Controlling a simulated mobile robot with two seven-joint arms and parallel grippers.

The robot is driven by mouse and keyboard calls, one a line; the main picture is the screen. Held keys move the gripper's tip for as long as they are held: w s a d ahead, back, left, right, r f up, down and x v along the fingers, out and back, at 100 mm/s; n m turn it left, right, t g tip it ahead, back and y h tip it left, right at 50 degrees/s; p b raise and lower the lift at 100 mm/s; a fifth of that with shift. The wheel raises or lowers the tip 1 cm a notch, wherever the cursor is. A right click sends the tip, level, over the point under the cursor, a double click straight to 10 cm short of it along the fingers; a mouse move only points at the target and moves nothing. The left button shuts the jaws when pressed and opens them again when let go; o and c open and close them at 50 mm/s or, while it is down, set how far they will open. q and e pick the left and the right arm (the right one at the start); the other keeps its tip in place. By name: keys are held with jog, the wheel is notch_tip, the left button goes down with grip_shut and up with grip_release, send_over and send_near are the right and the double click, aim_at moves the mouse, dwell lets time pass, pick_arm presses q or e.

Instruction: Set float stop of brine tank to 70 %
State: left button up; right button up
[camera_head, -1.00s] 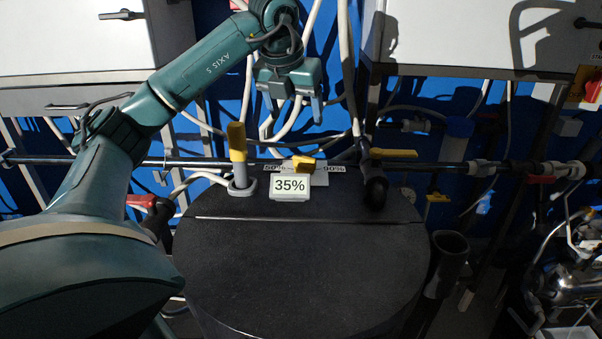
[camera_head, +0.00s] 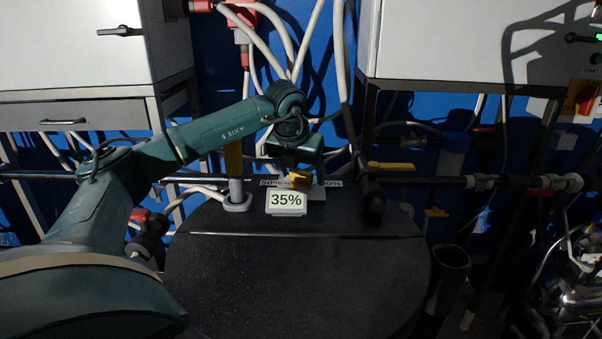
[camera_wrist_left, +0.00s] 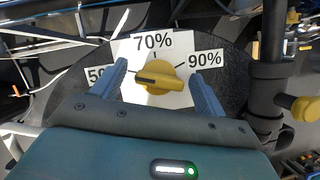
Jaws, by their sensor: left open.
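The yellow float-stop knob (camera_head: 297,181) sits at the back of the black brine tank (camera_head: 300,280). In the left wrist view the knob (camera_wrist_left: 160,78) stands on a white scale plate (camera_wrist_left: 151,42) with marks for 50, 70 % and 90 %; the 50 label is partly hidden by a finger. A dark mark on the knob's bar faces left, toward the 50 side. My left gripper (camera_wrist_left: 158,76) is open, with one finger on each side of the knob; contact cannot be told. It also shows over the knob in the head view (camera_head: 302,166). My right gripper is not in view.
A white display (camera_head: 286,201) reading 35% stands in front of the knob. A grey pipe with a yellow upper part (camera_head: 234,165) rises on the left. A black valve with a yellow handle (camera_head: 391,167) stands on the right. Cabinets hang above on both sides.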

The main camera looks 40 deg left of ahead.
pick_arm(q)
jog(key=shift+f, duration=0.1)
jog(key=shift+c, duration=0.3)
jog(key=c, duration=0.9)
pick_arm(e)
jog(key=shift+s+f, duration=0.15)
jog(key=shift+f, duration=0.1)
